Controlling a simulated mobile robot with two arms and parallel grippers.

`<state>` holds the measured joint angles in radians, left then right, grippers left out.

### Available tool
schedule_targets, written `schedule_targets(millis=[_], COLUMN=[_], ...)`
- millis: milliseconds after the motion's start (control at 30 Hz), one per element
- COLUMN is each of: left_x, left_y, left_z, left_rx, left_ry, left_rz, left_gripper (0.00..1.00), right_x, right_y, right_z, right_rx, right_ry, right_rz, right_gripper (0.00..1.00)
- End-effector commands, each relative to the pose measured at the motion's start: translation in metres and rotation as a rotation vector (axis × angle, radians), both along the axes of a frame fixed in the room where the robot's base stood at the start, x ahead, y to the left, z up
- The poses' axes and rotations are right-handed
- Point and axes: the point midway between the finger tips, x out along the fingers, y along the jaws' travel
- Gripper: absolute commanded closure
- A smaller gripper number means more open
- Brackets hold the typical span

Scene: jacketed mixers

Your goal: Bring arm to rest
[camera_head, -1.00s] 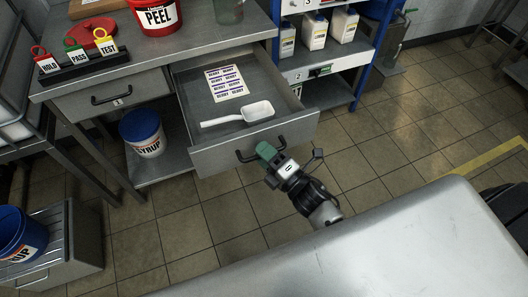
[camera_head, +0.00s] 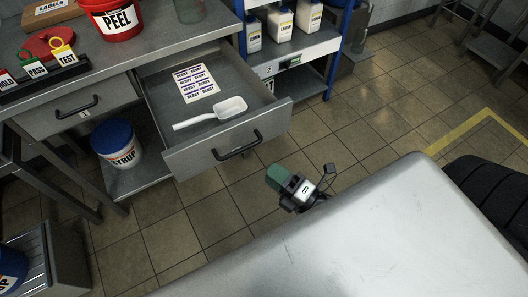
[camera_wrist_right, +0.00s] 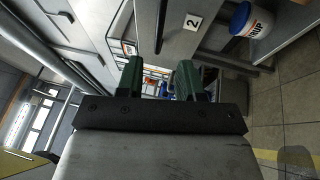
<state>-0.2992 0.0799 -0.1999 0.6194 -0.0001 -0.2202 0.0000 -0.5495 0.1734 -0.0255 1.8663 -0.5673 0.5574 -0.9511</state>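My right gripper (camera_head: 287,182) has green fingers and hangs in free air in front of the open drawer (camera_head: 222,152). It is apart from the drawer's black handle (camera_head: 237,146). In the right wrist view the two fingers of my right gripper (camera_wrist_right: 160,80) stand apart with nothing held between them. My left gripper is in neither view now.
The pulled-out drawer holds a white scoop (camera_head: 212,113) and a label sheet (camera_head: 194,83). A red PEEL bucket (camera_head: 112,20) and hanging tags (camera_head: 62,52) are on the bench. A SYRUP bucket (camera_head: 118,146) sits below.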

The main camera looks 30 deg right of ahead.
Motion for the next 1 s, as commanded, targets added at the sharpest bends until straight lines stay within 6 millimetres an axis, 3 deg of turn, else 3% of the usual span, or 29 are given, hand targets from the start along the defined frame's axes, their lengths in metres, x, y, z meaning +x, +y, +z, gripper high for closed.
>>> schedule_targets(millis=[533, 633, 767, 833, 933, 1000], left_x=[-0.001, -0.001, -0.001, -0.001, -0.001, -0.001], left_y=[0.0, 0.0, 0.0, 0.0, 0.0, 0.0], left_z=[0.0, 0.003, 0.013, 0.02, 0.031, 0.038], left_rx=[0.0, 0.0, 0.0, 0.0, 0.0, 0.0], left_ry=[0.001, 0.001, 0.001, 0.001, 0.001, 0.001], left_rz=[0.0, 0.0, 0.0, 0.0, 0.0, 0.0], left_gripper=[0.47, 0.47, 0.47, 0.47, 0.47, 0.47], right_x=[-0.001, 0.0, 0.0, -0.007, -0.033, -0.061], right_y=[-0.001, -0.003, -0.013, -0.019, -0.026, -0.031], right_z=[-0.001, -0.013, -0.068, -0.114, -0.184, -0.229], right_rx=[0.002, 0.035, 0.171, 0.286, 0.462, 0.577], right_ry=[0.002, 0.056, 0.283, 0.47, 0.753, 0.941], right_rz=[-0.001, -0.015, -0.088, -0.16, -0.3, -0.416], right_gripper=[0.63, 0.63, 0.63, 0.63, 0.63, 0.63])
